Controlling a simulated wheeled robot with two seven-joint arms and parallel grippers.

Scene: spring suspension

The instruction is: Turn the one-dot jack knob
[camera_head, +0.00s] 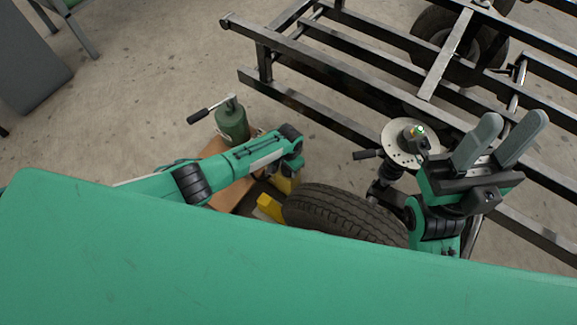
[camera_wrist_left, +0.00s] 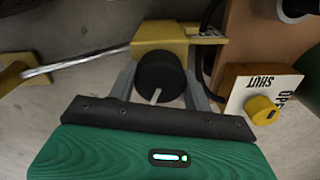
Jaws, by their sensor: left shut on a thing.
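A black round knob (camera_wrist_left: 158,72) with a pale line on its face sits on a yellow jack body (camera_wrist_left: 185,38) in the left wrist view. My left gripper (camera_wrist_left: 160,88) has a finger on each side of the knob and is shut on it. No dot mark can be made out on it. In the head view the left wrist (camera_head: 291,150) points down over the yellow part (camera_head: 287,184), and its fingers are hidden. My right gripper (camera_head: 513,121) is raised at the right, open and empty.
A yellow knob (camera_wrist_left: 261,109) on a plate marked SHUT and OPEN is right of the left gripper. A metal rod (camera_wrist_left: 75,62) runs left from the jack. A tyre (camera_head: 345,212), a green cylinder (camera_head: 232,123), a disc hub (camera_head: 397,150) and a black frame (camera_head: 310,112) stand around.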

